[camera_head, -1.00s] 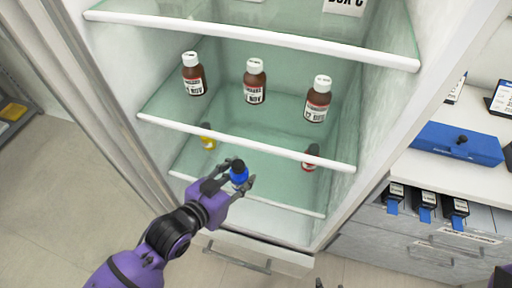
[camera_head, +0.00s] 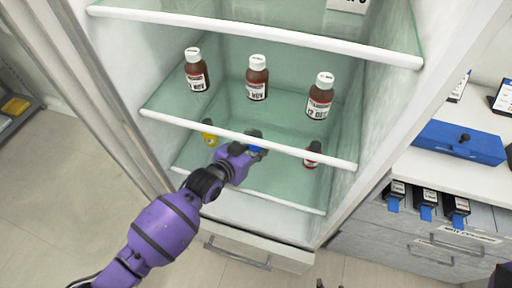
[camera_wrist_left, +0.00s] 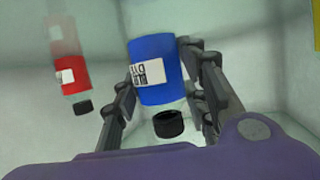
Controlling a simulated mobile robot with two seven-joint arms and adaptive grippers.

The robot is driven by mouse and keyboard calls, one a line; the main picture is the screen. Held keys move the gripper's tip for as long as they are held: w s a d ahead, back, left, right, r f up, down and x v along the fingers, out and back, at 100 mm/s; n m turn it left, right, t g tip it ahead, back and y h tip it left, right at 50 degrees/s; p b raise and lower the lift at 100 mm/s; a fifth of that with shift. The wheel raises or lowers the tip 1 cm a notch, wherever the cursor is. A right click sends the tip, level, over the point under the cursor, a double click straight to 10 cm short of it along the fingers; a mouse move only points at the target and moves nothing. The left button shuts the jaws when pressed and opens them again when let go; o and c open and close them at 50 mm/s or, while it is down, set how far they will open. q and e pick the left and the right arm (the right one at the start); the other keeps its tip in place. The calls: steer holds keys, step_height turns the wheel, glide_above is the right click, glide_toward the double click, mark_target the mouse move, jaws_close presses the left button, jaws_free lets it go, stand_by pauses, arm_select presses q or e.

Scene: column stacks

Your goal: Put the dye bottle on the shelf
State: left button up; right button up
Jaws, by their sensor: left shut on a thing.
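The blue dye bottle (camera_head: 256,149) has a black cap and is mostly hidden behind the front edge of the middle shelf. In the left wrist view the blue bottle (camera_wrist_left: 155,75) with its white label sits between the fingers. My left gripper (camera_head: 247,148) is shut on it, inside the cabinet in the space above the lower glass shelf (camera_head: 270,182). On that shelf a yellow bottle (camera_head: 209,137) stands to the left and a red bottle (camera_head: 311,157) to the right. I cannot tell whether the blue bottle touches the shelf. Dark fingertips of my right gripper (camera_head: 330,285) show at the bottom edge.
Brown bottles with white caps (camera_head: 257,80) stand on the middle shelf, whose white front edge (camera_head: 250,138) lies just above my gripper. The cabinet's side walls bound the space. A counter with a blue box (camera_head: 459,143) and several dark bottles is at the right.

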arm_select(q)
steer(key=shift+w+f, duration=0.25)
steer(key=shift+f, duration=0.55)
steer(key=shift+f, duration=0.15)
steer(key=o, duration=1.4)
steer(key=shift+f, duration=0.1)
steer(key=shift+o, duration=0.2)
steer(key=shift+r, duration=0.25)
steer(key=v, duration=1.2)
steer(key=shift+s+f+p, duration=0.1)
steer(key=shift+p, duration=0.3)
